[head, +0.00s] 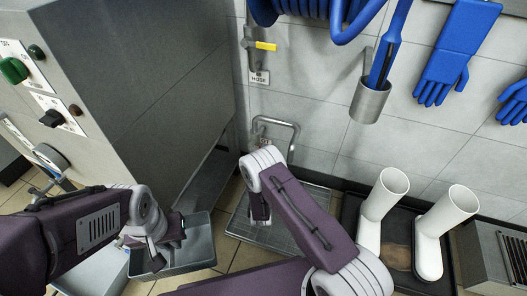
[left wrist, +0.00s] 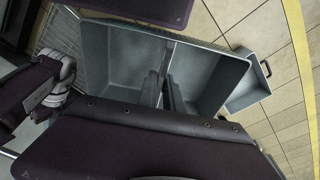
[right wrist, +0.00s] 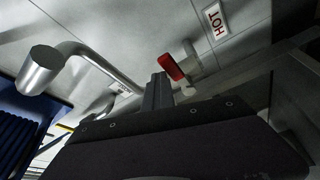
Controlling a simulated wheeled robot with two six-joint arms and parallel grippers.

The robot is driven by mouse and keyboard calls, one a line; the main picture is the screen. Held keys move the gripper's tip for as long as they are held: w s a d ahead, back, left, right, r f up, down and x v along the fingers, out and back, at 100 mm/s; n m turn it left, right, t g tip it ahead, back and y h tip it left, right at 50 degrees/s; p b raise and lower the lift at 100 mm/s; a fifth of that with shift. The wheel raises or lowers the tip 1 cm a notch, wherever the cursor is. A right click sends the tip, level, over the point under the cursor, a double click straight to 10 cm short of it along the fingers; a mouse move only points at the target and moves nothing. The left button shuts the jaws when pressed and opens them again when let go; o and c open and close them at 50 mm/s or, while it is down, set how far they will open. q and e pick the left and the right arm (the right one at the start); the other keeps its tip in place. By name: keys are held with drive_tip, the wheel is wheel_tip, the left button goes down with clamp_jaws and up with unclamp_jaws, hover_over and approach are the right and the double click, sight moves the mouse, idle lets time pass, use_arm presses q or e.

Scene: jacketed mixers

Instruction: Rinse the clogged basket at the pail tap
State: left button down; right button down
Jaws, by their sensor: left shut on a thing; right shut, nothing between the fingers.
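My left gripper (head: 155,258) points down over a grey tub (head: 205,250). I cannot tell whether this bar belongs to the basket; no clogged mesh shows. The tap (head: 278,124) stands out from the wall. My right gripper (head: 259,218) is shut and empty below it. In the right wrist view the fingers (right wrist: 158,92) are close to a red tap handle (right wrist: 171,67), with the metal spout (right wrist: 40,70) to the left.
A grated floor basin (head: 238,225) lies under the tap. White boots (head: 380,205) on a dark tray stand to the right. A large steel cabinet (head: 140,90) closes off the left. A blue hose (head: 310,10), brush holder (head: 370,101) and gloves (head: 455,50) hang on the wall.

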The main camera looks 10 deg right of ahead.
drive_tip(key=shift+s+f, duration=0.15)
drive_tip(key=shift+f, duration=0.25)
